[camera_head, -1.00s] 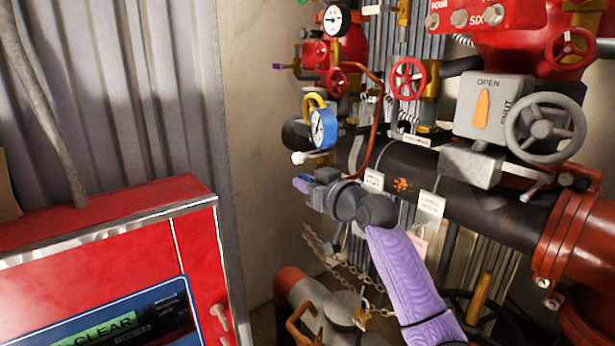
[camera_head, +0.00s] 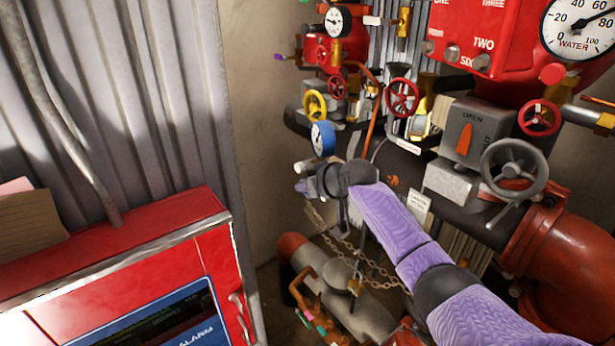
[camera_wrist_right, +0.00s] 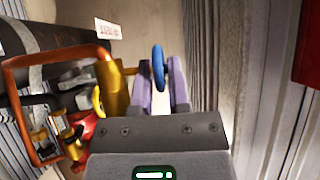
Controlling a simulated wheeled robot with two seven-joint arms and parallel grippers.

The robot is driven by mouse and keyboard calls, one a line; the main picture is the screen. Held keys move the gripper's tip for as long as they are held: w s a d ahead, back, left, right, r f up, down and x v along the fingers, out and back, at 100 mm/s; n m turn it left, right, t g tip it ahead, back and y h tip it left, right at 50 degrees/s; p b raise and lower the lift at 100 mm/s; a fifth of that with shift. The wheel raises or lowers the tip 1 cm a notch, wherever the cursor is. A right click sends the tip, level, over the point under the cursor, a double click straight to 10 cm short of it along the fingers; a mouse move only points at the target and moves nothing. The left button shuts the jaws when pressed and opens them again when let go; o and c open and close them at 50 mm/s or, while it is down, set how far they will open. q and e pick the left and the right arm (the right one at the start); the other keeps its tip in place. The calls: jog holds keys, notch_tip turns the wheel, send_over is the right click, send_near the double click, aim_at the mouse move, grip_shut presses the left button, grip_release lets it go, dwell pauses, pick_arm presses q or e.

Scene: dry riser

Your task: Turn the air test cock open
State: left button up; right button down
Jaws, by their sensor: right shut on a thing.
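My left gripper is not in view.
A yellow handwheel (camera_head: 314,105) is just above the gauge. A red handwheel (camera_head: 402,97) and a grey handwheel (camera_head: 514,169) are to the right. A chain (camera_head: 375,268) hangs below my arm. A red cabinet (camera_head: 120,255) fills the lower left.

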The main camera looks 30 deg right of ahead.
dwell(0.4)
jog(key=c, duration=0.9)
grip_release()
jog(key=b+v, duration=0.1)
jog(key=v, duration=0.8)
jog(key=shift+s+r, duration=0.25)
jog(key=shift+s, duration=0.05)
jog(key=shift+d, duration=0.1)
